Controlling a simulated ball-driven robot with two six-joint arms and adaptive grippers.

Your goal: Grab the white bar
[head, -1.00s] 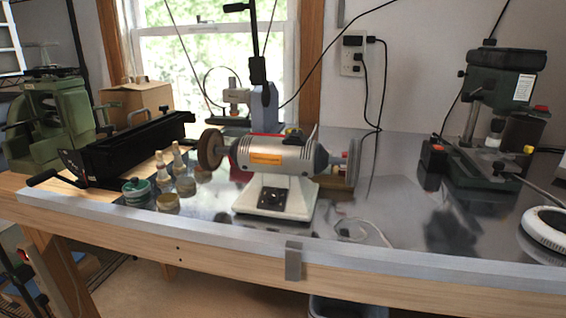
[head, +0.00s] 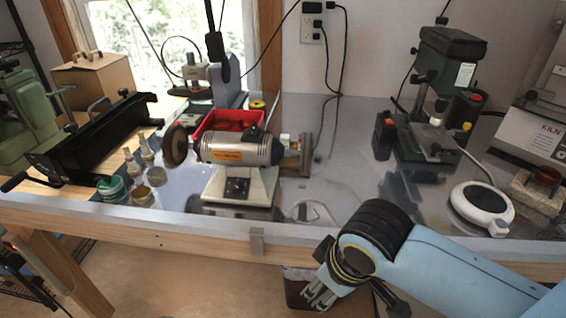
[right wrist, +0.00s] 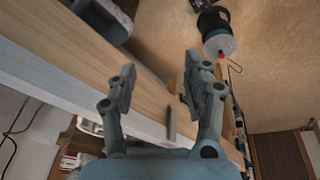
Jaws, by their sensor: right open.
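The bar-like pale thing I see is the whitish strip (head: 160,222) along the front edge of the workbench; I cannot tell for sure that it is the white bar. It also shows in the right wrist view (right wrist: 52,85) beside the wooden edge. My right gripper (head: 318,294) is low in front of the bench, right of the small grey clip (head: 257,243) on its front edge. In the right wrist view my right gripper (right wrist: 158,86) has its two fingers apart, with nothing between them. My left gripper is not in view.
A bench grinder (head: 240,150) stands mid-bench, with small jars (head: 142,195) to its left. A drill press (head: 440,95) and a round white device (head: 482,203) stand on the right. A dark bin (head: 305,287) is below the bench. The bench surface right of the grinder is mostly clear.

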